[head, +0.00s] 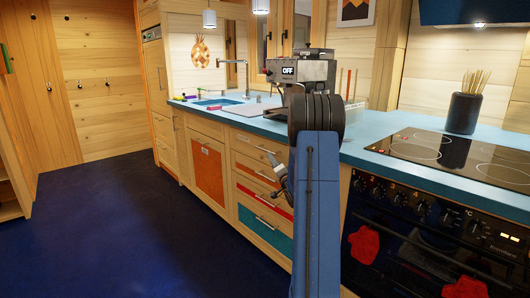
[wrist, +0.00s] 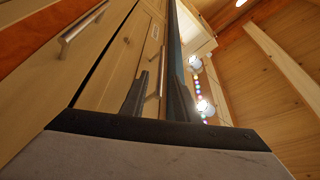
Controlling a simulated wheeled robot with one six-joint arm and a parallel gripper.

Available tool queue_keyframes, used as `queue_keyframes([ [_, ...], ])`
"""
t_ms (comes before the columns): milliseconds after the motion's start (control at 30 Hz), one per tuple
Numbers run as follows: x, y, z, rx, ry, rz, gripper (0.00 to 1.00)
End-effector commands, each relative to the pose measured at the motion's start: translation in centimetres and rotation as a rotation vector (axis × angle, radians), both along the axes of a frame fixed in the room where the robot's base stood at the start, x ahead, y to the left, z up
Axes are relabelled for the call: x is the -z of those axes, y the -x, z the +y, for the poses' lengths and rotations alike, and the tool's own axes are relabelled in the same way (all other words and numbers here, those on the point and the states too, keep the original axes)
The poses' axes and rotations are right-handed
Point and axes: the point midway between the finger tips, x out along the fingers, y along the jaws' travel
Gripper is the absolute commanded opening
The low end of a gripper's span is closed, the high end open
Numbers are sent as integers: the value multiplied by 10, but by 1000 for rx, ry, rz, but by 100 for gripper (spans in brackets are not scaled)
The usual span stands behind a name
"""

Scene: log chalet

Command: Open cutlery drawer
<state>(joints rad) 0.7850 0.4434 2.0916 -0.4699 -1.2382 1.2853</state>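A stack of wooden-framed drawers stands under the blue counter, left of my arm in the head view. The top drawer (head: 249,145) is plain wood with a bar handle, and all of its front that shows looks closed. My gripper (head: 278,172) is beside the upper drawers, partly hidden by my arm. In the wrist view my gripper (wrist: 157,92) is open, its two dark fingers apart, with a bar handle (wrist: 162,70) seen beyond the gap. Contact is not visible.
An oven (head: 430,235) with red mitts is right of my arm. The counter (head: 385,150) above bears a coffee machine (head: 311,70) and a dark stick holder (head: 463,112). The dark blue floor (head: 130,230) left of the drawers is clear.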

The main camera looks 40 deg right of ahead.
Motion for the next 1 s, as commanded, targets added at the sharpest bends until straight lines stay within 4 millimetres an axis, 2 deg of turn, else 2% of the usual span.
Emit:
queue_keyframes([
  [300,-13,-53,-17,-2,1,-2,28],
  [500,-18,-77,-26,0,1,0,28],
  [700,-21,-88,-30,0,0,-1,28],
  [1000,-21,-89,-30,0,0,0,28],
])
